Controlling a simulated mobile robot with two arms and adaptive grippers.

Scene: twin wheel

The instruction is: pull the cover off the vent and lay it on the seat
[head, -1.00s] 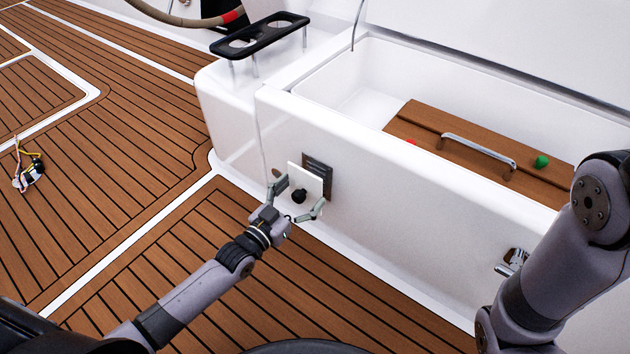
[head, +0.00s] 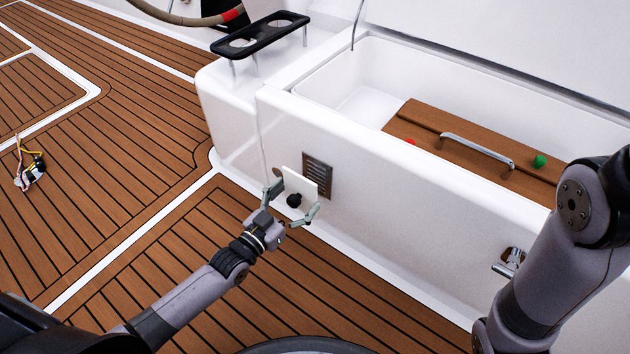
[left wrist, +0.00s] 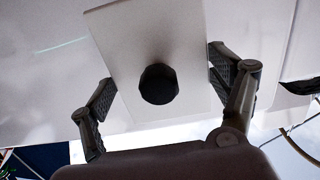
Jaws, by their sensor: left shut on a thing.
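The cover is a white square plate (head: 299,183) with a black knob (head: 294,200). My left gripper (head: 291,201) is shut on it, with a finger at each side edge. In the left wrist view the plate (left wrist: 145,35) stands between the two fingers (left wrist: 165,92), the knob facing the camera. The plate looks clear of the wall and partly overlaps the vent in view. My right gripper is out of view.
A white raised wall edge fronts the recess. A chrome fitting (head: 511,258) is at right by my right arm. A wire bundle (head: 30,171) lies on the deck.

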